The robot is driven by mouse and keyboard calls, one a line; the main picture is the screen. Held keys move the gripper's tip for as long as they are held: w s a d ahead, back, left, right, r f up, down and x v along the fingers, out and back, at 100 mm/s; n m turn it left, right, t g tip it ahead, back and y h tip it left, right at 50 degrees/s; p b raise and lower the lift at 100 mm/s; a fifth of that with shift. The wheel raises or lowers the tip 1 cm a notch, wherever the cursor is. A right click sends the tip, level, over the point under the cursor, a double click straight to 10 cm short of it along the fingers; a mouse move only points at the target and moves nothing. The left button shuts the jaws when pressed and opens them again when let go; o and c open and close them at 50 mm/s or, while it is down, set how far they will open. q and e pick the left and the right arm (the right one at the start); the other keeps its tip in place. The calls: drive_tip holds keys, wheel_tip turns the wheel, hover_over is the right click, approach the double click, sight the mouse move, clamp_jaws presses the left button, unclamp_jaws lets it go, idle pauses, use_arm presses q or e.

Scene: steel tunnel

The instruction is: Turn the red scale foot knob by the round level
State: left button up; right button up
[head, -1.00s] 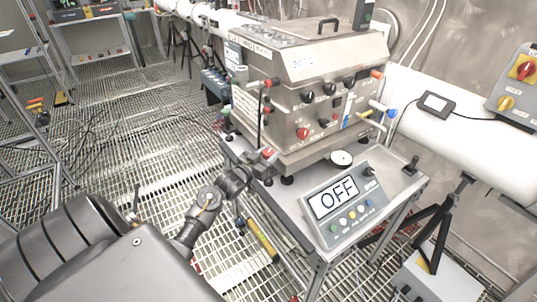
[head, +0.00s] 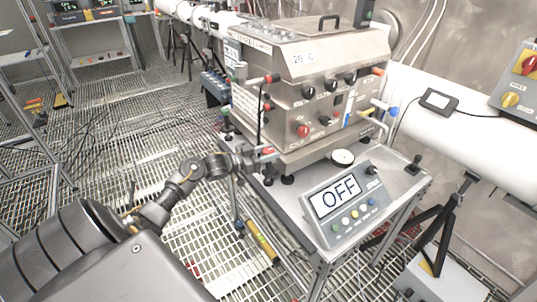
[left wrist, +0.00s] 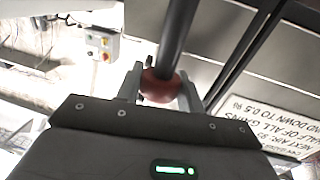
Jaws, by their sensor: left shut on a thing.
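My left gripper (head: 252,159) is at the left front corner of the steel machine, beside the red knob (head: 267,151). In the left wrist view the fingers are closed on the sides of a rounded red knob (left wrist: 153,88), and a dark rod crosses in front of part of it. The round level (head: 342,157), a white disc with a dark rim, lies on the cart top to the right, apart from the gripper. Dark feet (head: 287,180) stand under the machine's front edge. My right gripper is out of view.
A console reading OFF (head: 338,196) stands at the cart's (head: 298,212) front. A small black joystick (head: 414,164) stands at its right end. A white pipe (head: 455,128) runs behind. A yellow level bar (head: 262,240) is below the cart's left edge. Open grating lies left.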

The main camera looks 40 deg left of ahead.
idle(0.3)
use_arm(q)
drive_tip(key=o, duration=1)
drive_tip(key=shift+s, duration=0.1)
drive_tip(key=shift+s+a+f, duration=0.1)
drive_tip(key=shift+s+a, duration=0.15)
drive_tip(key=shift+s, duration=0.05)
drive_tip(key=shift+b+v, duration=1.05)
drive_tip(key=shift+v, duration=3.9)
